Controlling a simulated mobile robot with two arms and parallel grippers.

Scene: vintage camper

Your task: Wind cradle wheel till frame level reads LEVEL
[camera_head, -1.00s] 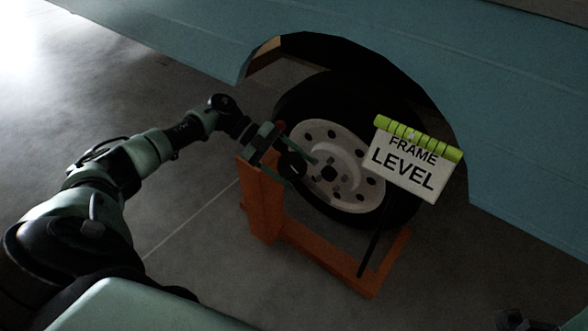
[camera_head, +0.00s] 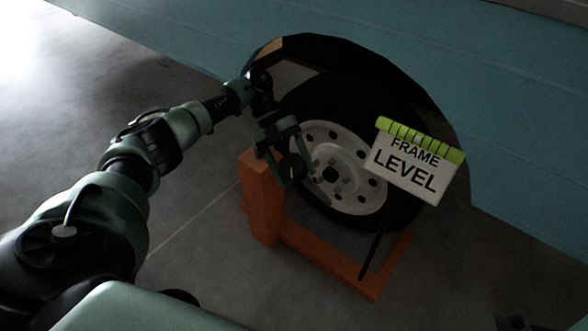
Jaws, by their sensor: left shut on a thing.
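The orange cradle (camera_head: 262,203) stands on the floor around the camper's tyre, with an upright post at its left. A small dark round part, seemingly the cradle wheel (camera_head: 293,168), shows beside the top of this post, in front of the tyre. My left gripper (camera_head: 294,160) reaches down to it from above and is shut on it; its fingers hide much of the wheel. The frame level (camera_head: 414,172) is a white sign reading "FRAME LEVEL" under a lime-green ribbed vial (camera_head: 440,146). A small pale spot shows near the vial's middle.
The tyre (camera_head: 300,100) with its pale rim (camera_head: 345,190) sits in the wheel arch of the blue camper body (camera_head: 520,130). A black rod (camera_head: 372,250) rises from the cradle towards the sign. Grey floor is clear at the left. A dark part, perhaps my right arm, shows at the bottom right edge.

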